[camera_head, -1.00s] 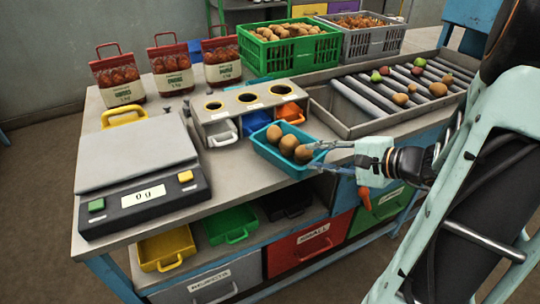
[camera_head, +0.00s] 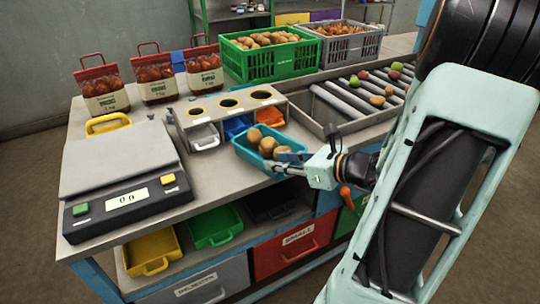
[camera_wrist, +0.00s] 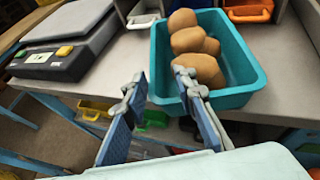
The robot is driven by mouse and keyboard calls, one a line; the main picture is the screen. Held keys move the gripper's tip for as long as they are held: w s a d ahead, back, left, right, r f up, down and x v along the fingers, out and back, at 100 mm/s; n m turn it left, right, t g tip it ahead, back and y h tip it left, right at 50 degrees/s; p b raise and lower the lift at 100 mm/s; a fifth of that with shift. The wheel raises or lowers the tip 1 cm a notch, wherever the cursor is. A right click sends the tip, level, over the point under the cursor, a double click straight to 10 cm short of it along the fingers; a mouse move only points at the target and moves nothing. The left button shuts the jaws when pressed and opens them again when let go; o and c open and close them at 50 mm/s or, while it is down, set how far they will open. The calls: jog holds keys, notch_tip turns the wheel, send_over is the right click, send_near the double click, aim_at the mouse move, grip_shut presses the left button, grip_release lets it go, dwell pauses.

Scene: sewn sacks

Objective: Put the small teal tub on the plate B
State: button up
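The small teal tub (camera_head: 243,152) sits near the front edge of the bench and holds several brown potatoes (camera_head: 268,146). It also shows in the wrist view (camera_wrist: 250,97). My gripper (camera_head: 291,161) is at the tub's near right end in the head view. In the wrist view my gripper (camera_wrist: 160,82) has its two fingers apart, one outside the tub and one overlapping its near corner. I cannot tell whether either finger touches it. A scale (camera_head: 125,205) with a bare grey plate (camera_head: 120,155) stands to the left. No label B is readable.
A sorter box (camera_head: 190,118) with round holes and small coloured bins stands behind the tub. Bagged goods (camera_head: 155,85), a green crate (camera_head: 265,62) and a roller tray (camera_head: 345,105) are farther back. Free bench top (camera_head: 212,170) lies between scale and tub.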

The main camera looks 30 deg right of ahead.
aim_at(247, 156)
jog(key=x, duration=0.7)
jog(key=shift+w+d+f+b, duration=0.15)
jog(key=shift+w+b, duration=0.25)
jog(key=shift+c, duration=0.2)
grip_shut()
